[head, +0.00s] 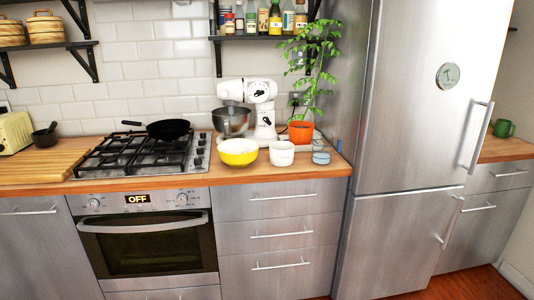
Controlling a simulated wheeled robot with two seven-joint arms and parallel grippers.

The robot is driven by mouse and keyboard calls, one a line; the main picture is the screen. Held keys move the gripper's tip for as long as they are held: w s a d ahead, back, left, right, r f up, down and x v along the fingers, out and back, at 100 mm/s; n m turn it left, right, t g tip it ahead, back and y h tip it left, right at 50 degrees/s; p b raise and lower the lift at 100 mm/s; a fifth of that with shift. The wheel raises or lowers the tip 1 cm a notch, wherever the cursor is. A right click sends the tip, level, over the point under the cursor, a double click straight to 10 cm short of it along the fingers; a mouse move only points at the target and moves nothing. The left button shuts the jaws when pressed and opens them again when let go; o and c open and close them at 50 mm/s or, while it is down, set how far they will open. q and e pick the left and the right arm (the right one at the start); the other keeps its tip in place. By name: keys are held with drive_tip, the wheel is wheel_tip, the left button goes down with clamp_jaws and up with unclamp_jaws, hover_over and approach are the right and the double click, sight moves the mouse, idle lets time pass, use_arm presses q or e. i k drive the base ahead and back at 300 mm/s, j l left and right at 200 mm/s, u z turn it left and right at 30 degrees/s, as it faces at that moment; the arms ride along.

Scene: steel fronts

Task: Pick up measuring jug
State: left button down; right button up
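A small clear vessel with a bluish tint (321,153), which looks like the measuring jug, stands upright on the wooden counter (290,172) near its right end. It is close to the counter's front edge and just left of the fridge. Its markings and handle are too small to tell. Neither of my grippers is in the head view.
A white pot (281,155) and a yellow bowl (238,154) stand left of the clear vessel. Behind are a potted plant (301,133) and a white stand mixer (264,120). The tall steel fridge (410,110) bounds the right. A black pan (168,130) sits on the hob.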

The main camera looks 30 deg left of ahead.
sight(322, 142)
drive_tip(key=i+l+u, duration=0.2)
drive_tip(key=i+l, duration=0.15)
drive_tip(key=i, duration=0.4)
drive_tip(key=i+l+u, duration=0.2)
drive_tip(key=i+l, duration=0.25)
drive_tip(key=i, duration=0.25)
drive_tip(key=i+l+u, duration=0.2)
drive_tip(key=i+l, duration=0.4)
drive_tip(key=i, duration=0.1)
